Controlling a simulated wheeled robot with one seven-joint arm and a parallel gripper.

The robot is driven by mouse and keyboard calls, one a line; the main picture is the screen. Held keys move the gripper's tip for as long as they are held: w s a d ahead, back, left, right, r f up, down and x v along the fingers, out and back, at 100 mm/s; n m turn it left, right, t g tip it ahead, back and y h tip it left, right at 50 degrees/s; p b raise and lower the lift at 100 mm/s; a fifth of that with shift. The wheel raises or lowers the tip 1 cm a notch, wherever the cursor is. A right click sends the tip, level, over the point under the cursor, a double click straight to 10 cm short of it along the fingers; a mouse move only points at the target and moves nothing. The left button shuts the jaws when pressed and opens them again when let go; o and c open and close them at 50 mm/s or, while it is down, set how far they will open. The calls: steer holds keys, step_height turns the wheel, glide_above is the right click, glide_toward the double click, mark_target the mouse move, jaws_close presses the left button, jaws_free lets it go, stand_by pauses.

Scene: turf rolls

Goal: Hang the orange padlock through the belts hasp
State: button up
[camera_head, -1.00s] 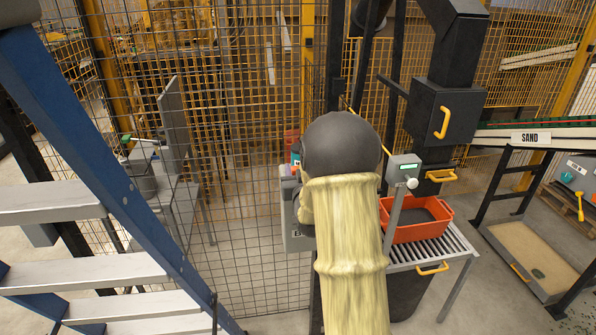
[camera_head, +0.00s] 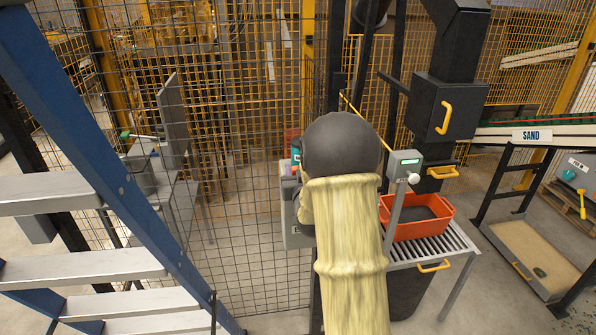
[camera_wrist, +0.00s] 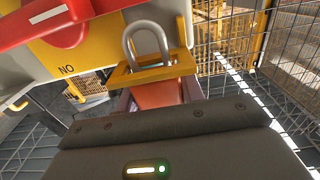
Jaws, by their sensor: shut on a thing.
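In the wrist view an orange padlock (camera_wrist: 168,94) is held in my gripper (camera_wrist: 160,101), its body facing the camera. Its grey shackle (camera_wrist: 146,40) stands up above a yellow hasp bracket (camera_wrist: 151,73); it appears to pass through the bracket's opening, but I cannot tell whether it is closed. The bracket sits beside a yellow panel lettered "NO" (camera_wrist: 66,70), below a red handle (camera_wrist: 70,32). My gripper is shut on the padlock, below the bracket. In the head view my own arm hides the gripper, padlock and hasp.
A grey box (camera_head: 297,232) stands against the mesh fence (camera_head: 250,200), partly behind my arm. To the right are an orange-red bin (camera_head: 432,228) on a roller table (camera_head: 455,246) and a small grey control box (camera_head: 404,164). A blue ladder (camera_head: 130,185) fills the left.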

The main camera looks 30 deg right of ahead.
steer(key=o, duration=1.1)
steer(key=shift+s+f, duration=0.15)
steer(key=shift+s+a, duration=0.15)
steer(key=shift+s, duration=0.15)
steer(key=b+v, duration=1.3)
steer(key=v, duration=0.3)
steer(key=shift+s, duration=0.25)
steer(key=shift+a, duration=0.1)
